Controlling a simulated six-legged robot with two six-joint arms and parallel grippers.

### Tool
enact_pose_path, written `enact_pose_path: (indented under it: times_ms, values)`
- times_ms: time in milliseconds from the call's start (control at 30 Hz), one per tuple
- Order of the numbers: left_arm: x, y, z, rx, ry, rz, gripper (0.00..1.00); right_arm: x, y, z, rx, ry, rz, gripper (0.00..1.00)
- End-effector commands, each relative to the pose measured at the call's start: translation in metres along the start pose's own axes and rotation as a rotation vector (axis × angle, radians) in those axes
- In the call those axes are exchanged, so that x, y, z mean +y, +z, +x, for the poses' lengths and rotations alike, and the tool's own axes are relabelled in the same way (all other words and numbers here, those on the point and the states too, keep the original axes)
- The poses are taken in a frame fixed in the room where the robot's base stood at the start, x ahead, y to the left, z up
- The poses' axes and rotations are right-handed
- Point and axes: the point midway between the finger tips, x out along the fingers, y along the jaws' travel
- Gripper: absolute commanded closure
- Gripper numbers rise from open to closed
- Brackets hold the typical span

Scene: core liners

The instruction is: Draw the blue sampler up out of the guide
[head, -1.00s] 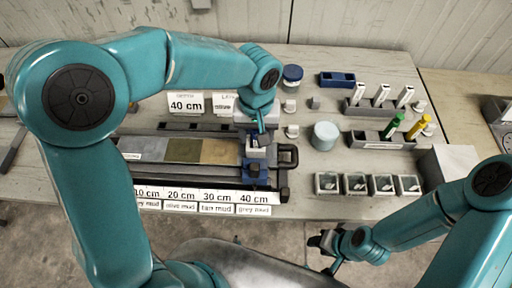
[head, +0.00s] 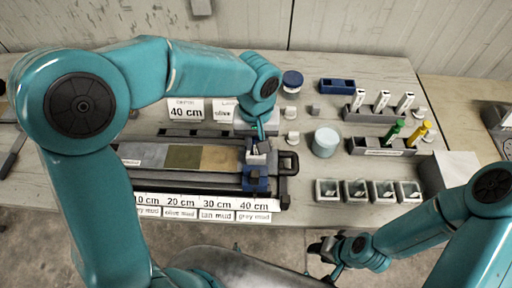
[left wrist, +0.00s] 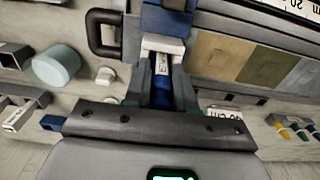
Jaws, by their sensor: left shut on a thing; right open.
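The blue sampler (left wrist: 162,86), with a small white label, is between the fingers of my left gripper (left wrist: 163,98) in the left wrist view. The gripper is shut on it. A pale block (left wrist: 163,46) lies just beyond the fingertips, and the blue guide (left wrist: 166,22) is past it. In the head view the blue guide (head: 256,182) stands at the right end of the core tray, with my left gripper (head: 258,140) right above it. How deep the sampler sits in the guide is hidden. My right gripper (head: 332,248) is open and empty, off the table's front edge.
The core tray holds grey, olive and tan mud (head: 183,157), with a dark handle (head: 288,162) at its right end. Depth cards (head: 205,207) line its front. A pale blue jar (head: 325,142), sample boxes (head: 368,190) and a tube rack (head: 383,148) stand to the right.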

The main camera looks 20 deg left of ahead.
Motion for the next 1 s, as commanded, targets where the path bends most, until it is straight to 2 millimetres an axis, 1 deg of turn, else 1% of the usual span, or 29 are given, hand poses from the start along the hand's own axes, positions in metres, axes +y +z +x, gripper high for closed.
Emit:
enact_pose_path:
  times_ms: [33, 100, 1000]
  values:
    - [0.000, 0.000, -0.006, 0.001, 0.001, 0.000, 0.99, -0.002, 0.000, -0.004, 0.000, 0.000, 0.000, 0.57]
    - [0.000, 0.000, -0.010, 0.001, 0.001, 0.000, 0.99, -0.003, 0.000, -0.007, 0.000, 0.000, 0.000, 0.57]
    - [0.000, 0.000, -0.059, 0.001, 0.001, 0.000, 0.99, -0.015, 0.001, -0.041, 0.000, 0.000, 0.000, 0.57]
